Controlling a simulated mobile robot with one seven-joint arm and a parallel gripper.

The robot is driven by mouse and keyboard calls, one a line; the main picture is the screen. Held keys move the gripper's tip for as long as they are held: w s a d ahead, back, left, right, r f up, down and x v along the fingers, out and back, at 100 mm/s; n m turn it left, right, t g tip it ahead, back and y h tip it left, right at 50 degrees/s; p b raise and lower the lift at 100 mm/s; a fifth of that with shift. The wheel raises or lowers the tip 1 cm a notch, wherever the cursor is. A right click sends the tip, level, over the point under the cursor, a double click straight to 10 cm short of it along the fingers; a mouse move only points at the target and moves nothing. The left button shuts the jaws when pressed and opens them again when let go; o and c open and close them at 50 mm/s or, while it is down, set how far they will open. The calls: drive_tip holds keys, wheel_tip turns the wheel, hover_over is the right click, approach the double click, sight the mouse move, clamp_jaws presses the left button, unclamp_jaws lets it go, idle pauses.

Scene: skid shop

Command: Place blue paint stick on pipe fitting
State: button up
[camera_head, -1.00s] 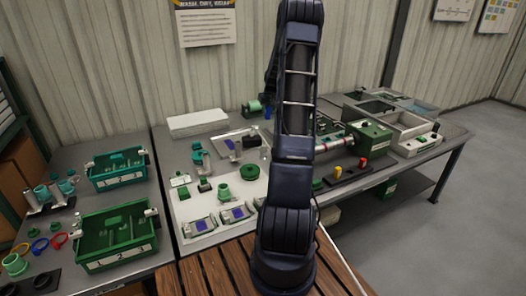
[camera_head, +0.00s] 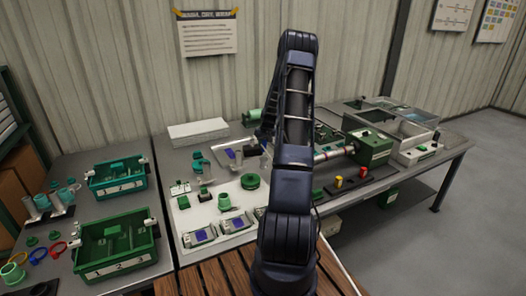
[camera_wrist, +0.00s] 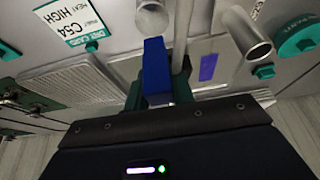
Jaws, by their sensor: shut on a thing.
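The blue paint stick (camera_wrist: 157,70) shows in the wrist view as a blue bar between the jaws of my gripper (camera_wrist: 165,85). My gripper is shut on it. In the head view my arm hides the stick and most of the gripper, over the back middle of the bench. In the wrist view, hollow grey tubes lie beyond the stick, one at the top (camera_wrist: 152,18) and one at the right (camera_wrist: 247,34). A green hollow piece (camera_head: 224,202) stands on the white mat in the head view. I cannot tell which piece is the pipe fitting.
Green trays (camera_head: 118,246) stand on the left table. Several meters with blue screens (camera_head: 200,237) line the front of the white mat. A green machine (camera_head: 372,148) and grey bins (camera_head: 405,134) occupy the right. A label card (camera_wrist: 75,30) and teal disc (camera_wrist: 299,38) show in the wrist view.

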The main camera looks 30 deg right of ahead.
sight(264, 147)
drive_tip(key=shift+f, duration=2.45)
drive_tip(key=o, duration=1)
drive_tip(key=shift+f, duration=0.15)
